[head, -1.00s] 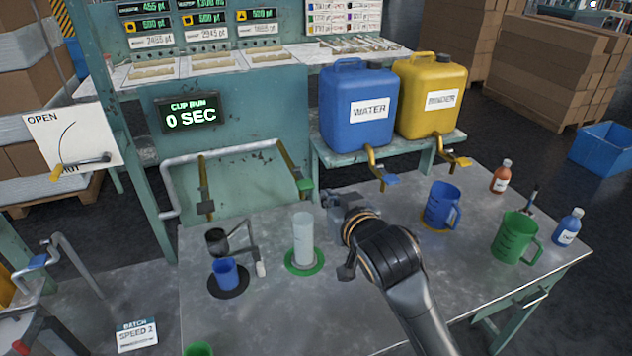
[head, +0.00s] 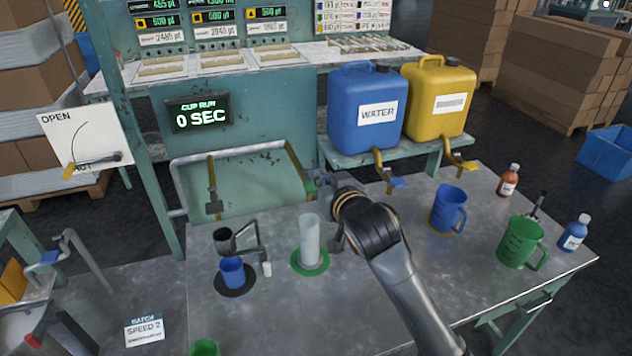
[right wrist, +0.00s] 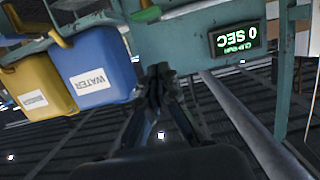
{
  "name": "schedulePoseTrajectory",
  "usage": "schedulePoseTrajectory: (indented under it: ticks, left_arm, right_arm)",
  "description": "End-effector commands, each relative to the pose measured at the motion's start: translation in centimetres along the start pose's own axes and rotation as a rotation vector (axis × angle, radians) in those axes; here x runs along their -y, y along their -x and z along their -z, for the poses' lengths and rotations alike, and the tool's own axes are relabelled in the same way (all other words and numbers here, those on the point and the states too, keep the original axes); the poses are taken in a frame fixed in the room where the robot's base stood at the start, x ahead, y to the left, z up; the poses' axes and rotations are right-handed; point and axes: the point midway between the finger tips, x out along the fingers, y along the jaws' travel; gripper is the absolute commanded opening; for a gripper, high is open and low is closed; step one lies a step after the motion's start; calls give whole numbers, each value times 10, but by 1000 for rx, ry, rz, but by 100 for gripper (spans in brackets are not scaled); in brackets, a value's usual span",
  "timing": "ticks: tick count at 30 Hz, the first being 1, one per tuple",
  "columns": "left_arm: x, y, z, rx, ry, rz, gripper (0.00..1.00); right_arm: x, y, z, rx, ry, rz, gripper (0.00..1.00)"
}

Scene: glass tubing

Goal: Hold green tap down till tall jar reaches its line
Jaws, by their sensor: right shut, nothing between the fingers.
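The tall jar (head: 309,243) is a pale, see-through cylinder standing upright on a green round pad (head: 311,268). I cannot make out its line or any liquid level. The green tap (head: 310,187) is at the end of a brass pipe above and behind the jar, partly hidden by my right gripper. It seems to show also in the right wrist view (right wrist: 147,13). My right gripper (head: 325,182) is shut and empty, close beside the tap. I cannot tell whether they touch. The gripper's closed fingers show in the right wrist view (right wrist: 157,74). My left gripper is out of view.
A blue water canister (head: 365,110) and a yellow canister (head: 437,100) stand behind. A blue jug (head: 447,210) and a green jug (head: 520,243) stand right. The timer (head: 199,114) reads 0 SEC.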

Motion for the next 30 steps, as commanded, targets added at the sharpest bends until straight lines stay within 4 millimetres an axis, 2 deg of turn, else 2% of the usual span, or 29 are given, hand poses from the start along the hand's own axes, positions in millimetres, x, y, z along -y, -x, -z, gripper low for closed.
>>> schedulePoseTrajectory:
  ticks: [9, 12, 18, 30]
  left_arm:
    - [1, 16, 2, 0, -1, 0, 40]
    - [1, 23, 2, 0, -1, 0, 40]
    - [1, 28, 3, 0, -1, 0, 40]
    - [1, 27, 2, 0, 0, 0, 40]
  right_arm:
    - [0, -48, 2, 2, 1, -1, 0]
    - [0, -50, -18, 6, 0, 0, 0]
    - [0, -54, -36, 2, 0, -1, 0]
    - [0, -55, -40, -1, 1, 0, 0]
